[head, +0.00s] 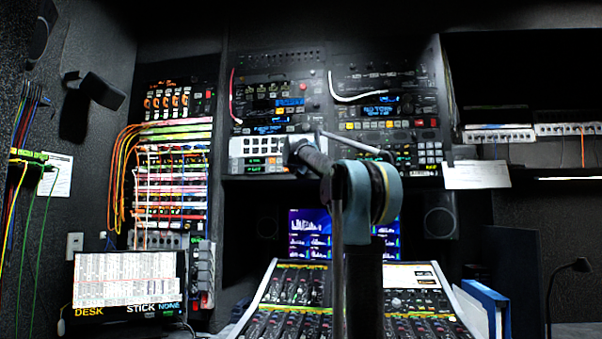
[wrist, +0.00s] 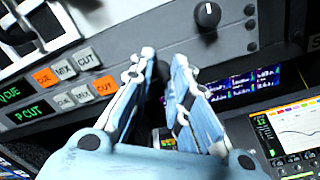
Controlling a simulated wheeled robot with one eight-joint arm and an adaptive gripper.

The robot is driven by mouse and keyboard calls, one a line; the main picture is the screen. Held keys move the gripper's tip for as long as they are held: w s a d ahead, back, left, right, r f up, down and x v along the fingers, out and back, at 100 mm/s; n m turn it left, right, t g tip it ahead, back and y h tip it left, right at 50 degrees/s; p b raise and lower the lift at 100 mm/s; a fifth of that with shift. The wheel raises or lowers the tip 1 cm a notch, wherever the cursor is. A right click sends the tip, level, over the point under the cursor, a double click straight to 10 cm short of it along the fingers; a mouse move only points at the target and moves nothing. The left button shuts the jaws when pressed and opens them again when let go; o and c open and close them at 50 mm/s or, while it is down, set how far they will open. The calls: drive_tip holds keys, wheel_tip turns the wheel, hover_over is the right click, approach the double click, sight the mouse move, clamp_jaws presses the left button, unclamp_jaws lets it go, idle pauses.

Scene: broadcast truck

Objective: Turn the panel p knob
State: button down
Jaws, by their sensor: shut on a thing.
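In the wrist view my gripper (wrist: 164,60) reaches up to a grey panel (wrist: 120,45) with its two blue-and-white fingers close together. The fingers are shut on a dark round knob (wrist: 160,74), mostly hidden between them. Which way its mark points cannot be seen. A second black knob (wrist: 207,14) with a white pointer line sits higher on the right, free of the fingers. In the head view my gripper (head: 297,147) is at the light panel (head: 233,153) in the rack, and my arm covers the knob.
Orange and grey buttons (wrist: 66,72) and green-lit displays (wrist: 28,112) lie left of the fingers. Below the panel are a monitor (head: 306,232) and a mixing desk (head: 290,290). Orange and yellow cables (head: 122,165) hang at the left. A blue binder (head: 487,297) stands right.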

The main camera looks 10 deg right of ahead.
drive_tip(key=n, duration=0.8)
drive_tip(key=shift+n, duration=0.4)
idle(0.4)
drive_tip(key=c, duration=1.5)
unclamp_jaws()
drive_tip(key=shift+w+f, duration=0.1)
drive_tip(key=v, duration=1.2)
drive_tip(key=shift+a+r, duration=0.1)
drive_tip(key=shift+r, duration=0.1)
